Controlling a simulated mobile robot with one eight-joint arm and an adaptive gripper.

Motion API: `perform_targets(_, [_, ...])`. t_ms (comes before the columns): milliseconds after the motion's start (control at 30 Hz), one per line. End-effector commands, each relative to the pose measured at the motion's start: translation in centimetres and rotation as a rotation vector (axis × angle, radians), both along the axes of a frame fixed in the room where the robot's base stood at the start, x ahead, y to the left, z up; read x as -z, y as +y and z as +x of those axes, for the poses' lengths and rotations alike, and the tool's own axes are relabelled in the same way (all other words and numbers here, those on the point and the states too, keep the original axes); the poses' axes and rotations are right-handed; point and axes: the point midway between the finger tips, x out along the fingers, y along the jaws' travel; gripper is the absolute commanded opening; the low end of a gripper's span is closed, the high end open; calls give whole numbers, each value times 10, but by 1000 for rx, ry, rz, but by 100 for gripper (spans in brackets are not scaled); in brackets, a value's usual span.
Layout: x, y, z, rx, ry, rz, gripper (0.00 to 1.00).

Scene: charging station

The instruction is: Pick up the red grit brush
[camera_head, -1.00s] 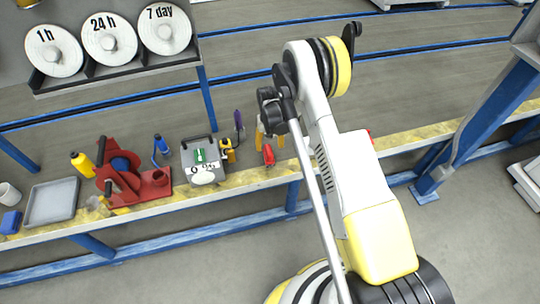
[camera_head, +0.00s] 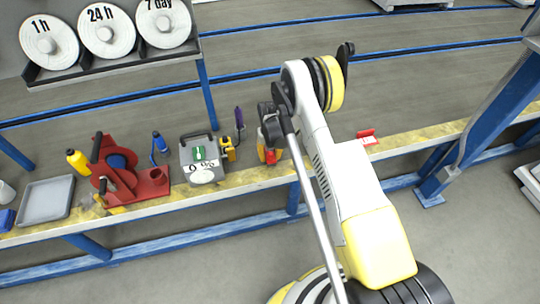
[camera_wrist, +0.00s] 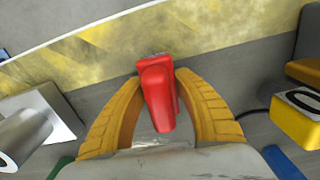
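The red grit brush (camera_wrist: 158,92) is between the two yellow fingers of my gripper (camera_wrist: 160,78) in the wrist view. The fingertips are close to its sides, and I cannot tell whether they touch it. The fingers look spread, with dark gaps beside the lower part of the brush. In the head view my gripper (camera_head: 270,154) points down at the bench, with the red brush (camera_head: 270,157) partly hidden between its fingers. The brush is at the bench, and its underside is hidden.
A grey box with a dial (camera_head: 201,160) and a yellow tool (camera_head: 228,148) stand left of my gripper on the bench (camera_head: 330,155). A red holder (camera_head: 367,136) is to the right. Farther left are a red machine (camera_head: 120,170) and a grey tray (camera_head: 46,199).

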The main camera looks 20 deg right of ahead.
Motion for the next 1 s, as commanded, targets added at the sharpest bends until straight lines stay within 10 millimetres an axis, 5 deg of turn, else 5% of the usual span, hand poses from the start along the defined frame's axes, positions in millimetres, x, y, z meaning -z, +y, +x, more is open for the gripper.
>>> perform_targets(467, [-3,0,0,0,0,0,2])
perform_targets(767, [-46,0,0,0,0,0,2])
perform_targets(1000, [-79,-36,-43,4,0,0,2])
